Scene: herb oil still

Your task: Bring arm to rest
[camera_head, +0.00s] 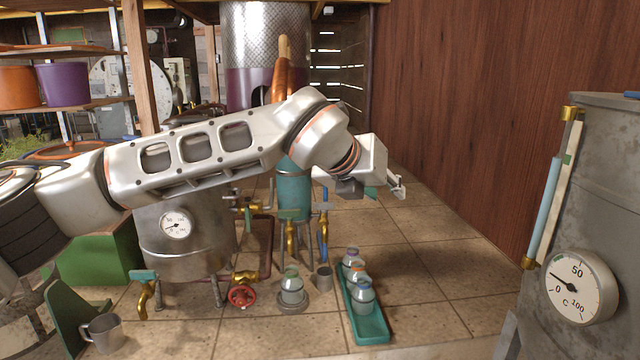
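My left arm reaches in from the left across the middle of the view. Its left gripper (390,187) hangs in the air above the tiled floor, to the right of the teal vessel (293,190). The fingers are small and seen at an angle, so I cannot tell whether they are open or shut. No held object is clearly visible. My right arm and gripper are out of view.
A green tray (372,328) holds jars (362,296). Another jar (291,288) stands left of it, near a red valve wheel (242,296). A metal mug (104,332) is lower left. A grey tank with a dial (580,288) stands right.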

